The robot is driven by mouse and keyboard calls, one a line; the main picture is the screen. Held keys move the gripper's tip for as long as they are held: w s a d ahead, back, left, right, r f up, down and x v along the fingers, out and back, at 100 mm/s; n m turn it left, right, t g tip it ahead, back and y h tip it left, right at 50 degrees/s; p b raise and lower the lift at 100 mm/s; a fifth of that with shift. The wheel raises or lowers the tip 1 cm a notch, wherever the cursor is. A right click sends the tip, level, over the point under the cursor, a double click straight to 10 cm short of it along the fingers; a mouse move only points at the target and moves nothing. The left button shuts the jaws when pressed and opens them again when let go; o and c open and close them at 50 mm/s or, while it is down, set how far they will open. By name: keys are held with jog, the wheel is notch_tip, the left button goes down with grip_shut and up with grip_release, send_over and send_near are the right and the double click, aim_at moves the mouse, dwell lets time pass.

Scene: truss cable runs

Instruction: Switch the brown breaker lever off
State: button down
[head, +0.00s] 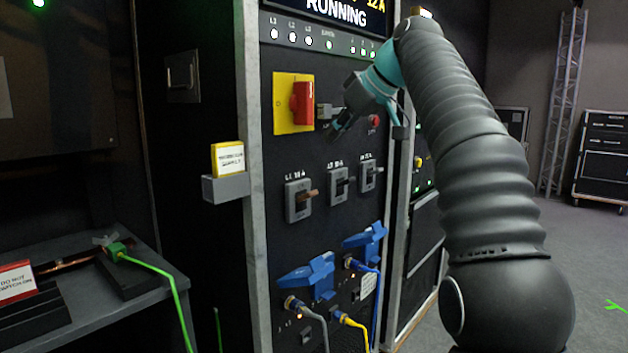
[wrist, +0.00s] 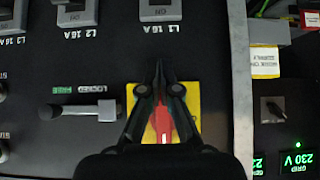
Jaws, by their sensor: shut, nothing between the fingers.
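The brown lever (head: 309,195) sticks out to the right from the leftmost grey breaker (head: 297,208) on the black cabinet front in the head view. In the wrist view the L1 breaker (wrist: 160,12) is cut off at the top edge, and I cannot make out its brown lever there. My gripper (head: 333,136) is shut and empty, above the breaker row and apart from it in the head view. In the wrist view my gripper (wrist: 160,72) lies in front of the red rotary handle (wrist: 163,125) on its yellow plate (wrist: 189,98).
Two similar grey breakers, the middle one (head: 338,187) and the right one (head: 370,177), stand beside it. The red rotary switch (head: 301,103) is above. Blue connectors (head: 313,277) jut out below. A grey holder (head: 226,187) with a yellow card projects at the cabinet's left edge.

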jog(key=shift+a+f, duration=0.1)
send_over(307, 196)
jog(key=w, duration=0.2)
notch_tip(307, 196, down, 7)
jog(key=shift+w+r, duration=0.15)
jog(key=shift+s+d+f+b, duration=0.25)
jog(key=shift+f+b, duration=0.1)
jog(key=shift+f, duration=0.3)
jog(key=shift+s+d+f+b, duration=0.15)
jog(key=shift+d+f+b, duration=0.15)
jog(key=shift+f, duration=0.3)
jog(key=shift+s+d+f, duration=0.15)
jog(key=shift+d+f, duration=0.05)
jog(key=shift+f, duration=0.35)
